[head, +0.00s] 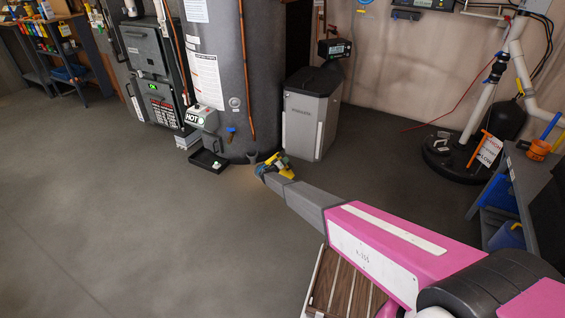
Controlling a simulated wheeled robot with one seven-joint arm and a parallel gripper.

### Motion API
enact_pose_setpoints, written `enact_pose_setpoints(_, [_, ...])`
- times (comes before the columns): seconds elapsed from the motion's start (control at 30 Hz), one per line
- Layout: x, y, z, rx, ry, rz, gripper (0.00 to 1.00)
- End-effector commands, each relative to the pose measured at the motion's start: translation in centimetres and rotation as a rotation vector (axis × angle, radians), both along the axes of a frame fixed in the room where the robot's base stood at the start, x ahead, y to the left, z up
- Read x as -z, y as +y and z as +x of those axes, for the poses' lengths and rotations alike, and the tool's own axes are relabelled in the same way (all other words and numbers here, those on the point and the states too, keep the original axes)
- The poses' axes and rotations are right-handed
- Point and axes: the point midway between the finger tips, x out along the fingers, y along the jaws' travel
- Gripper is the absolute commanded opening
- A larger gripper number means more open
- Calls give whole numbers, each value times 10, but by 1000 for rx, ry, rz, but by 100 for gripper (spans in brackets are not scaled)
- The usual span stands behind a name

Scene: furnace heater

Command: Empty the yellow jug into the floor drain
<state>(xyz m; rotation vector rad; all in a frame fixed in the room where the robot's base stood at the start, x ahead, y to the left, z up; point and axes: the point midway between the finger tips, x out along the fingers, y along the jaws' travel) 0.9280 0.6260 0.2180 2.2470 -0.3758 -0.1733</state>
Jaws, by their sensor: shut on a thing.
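My pink and grey arm reaches from the lower right toward the floor in front of the grey tank. My gripper (268,168), at its far end, is small and partly hidden by my own arm. It is shut on a yellow thing (283,162), which I take as the yellow jug. Only a little of the yellow shows, so its tilt and contents cannot be told. A faint warm patch of light lies on the floor beside the gripper. I cannot make out a floor drain; the floor behind my gripper and arm is hidden.
The grey tank (203,75) and a grey bin-like unit (308,122) stand just beyond my gripper. A black tray (208,161) lies at the tank's foot. A round black sump lid (440,160) with white pipes is at right, near a shelf (527,177). The left floor is clear.

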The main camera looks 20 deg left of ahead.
Motion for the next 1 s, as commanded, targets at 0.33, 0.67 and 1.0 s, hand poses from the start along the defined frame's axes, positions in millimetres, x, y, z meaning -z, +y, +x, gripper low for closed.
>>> enact_pose_setpoints(0.33, [4, -6, -2, 1, -35, 99, 0])
enact_pose_setpoints(0.67, [12, -17, -6, -1, -115, 325, 0])
enact_pose_setpoints(1.0, [19, -16, -5, 0, -128, 367, 0])
